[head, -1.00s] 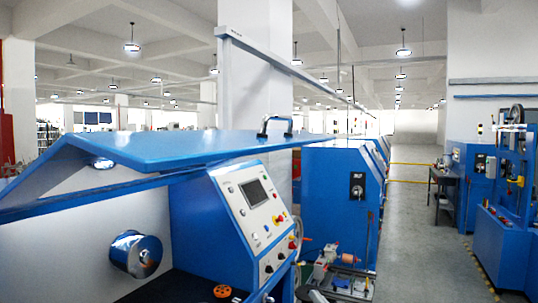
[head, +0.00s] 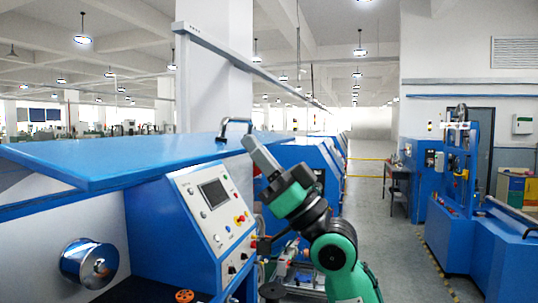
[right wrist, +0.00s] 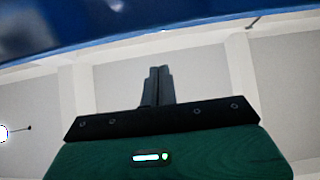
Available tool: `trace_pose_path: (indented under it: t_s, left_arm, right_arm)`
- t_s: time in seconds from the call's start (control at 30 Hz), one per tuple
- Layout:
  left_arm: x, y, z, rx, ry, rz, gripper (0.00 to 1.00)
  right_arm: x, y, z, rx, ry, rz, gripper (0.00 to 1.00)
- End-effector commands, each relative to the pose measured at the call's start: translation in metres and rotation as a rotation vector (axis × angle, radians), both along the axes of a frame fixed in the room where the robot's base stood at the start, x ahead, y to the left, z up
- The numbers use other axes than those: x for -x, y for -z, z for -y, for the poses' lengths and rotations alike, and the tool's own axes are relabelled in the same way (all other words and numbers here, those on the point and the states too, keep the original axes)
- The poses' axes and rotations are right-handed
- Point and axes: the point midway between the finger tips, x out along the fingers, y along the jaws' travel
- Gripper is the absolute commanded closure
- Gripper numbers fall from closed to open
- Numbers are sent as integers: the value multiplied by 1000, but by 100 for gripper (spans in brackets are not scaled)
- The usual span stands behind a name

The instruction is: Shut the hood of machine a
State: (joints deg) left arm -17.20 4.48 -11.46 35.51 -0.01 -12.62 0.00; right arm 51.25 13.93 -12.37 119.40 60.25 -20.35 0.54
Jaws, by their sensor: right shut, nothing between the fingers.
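The blue hood (head: 130,155) of the machine at the left is raised, its broad panel reaching out over the control panel (head: 212,205). A dark handle (head: 234,127) stands on the hood's right end. My right gripper (head: 252,142) points up and left, just right of the hood's right edge and a little below the handle; I cannot tell whether it touches. In the right wrist view its fingers (right wrist: 158,82) are together and empty, with the hood's blue surface (right wrist: 110,28) across the top. My left gripper is out of view.
A silver spool (head: 88,262) sits inside the machine under the hood. More blue machines (head: 308,165) stand in a row behind my right arm. A blue machine (head: 470,225) stands at the right, with a clear grey aisle (head: 385,235) between.

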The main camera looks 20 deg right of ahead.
Motion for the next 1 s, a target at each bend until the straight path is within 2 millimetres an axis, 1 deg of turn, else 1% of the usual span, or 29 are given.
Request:
trace_pose_path:
  t_s: [0.03, 0.23, 0.3, 0.53, 0.7, 1.0]
  left_arm:
    - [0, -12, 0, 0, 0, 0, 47]
    - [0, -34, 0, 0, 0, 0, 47]
    - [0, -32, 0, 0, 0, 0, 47]
    - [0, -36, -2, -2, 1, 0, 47]
    - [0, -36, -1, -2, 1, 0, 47]
    - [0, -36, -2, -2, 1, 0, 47]
  right_arm:
    - [-4, -14, -6, -3, -2, -2, 100]
    - [-18, -41, -26, -2, 0, -1, 100]
    - [-20, -23, -26, 2, 2, -6, 100]
    - [-21, 1, -29, 2, 3, -3, 100]
    - [-21, 7, -30, 0, 3, -2, 100]
    - [-21, 7, -30, -1, 3, -1, 100]
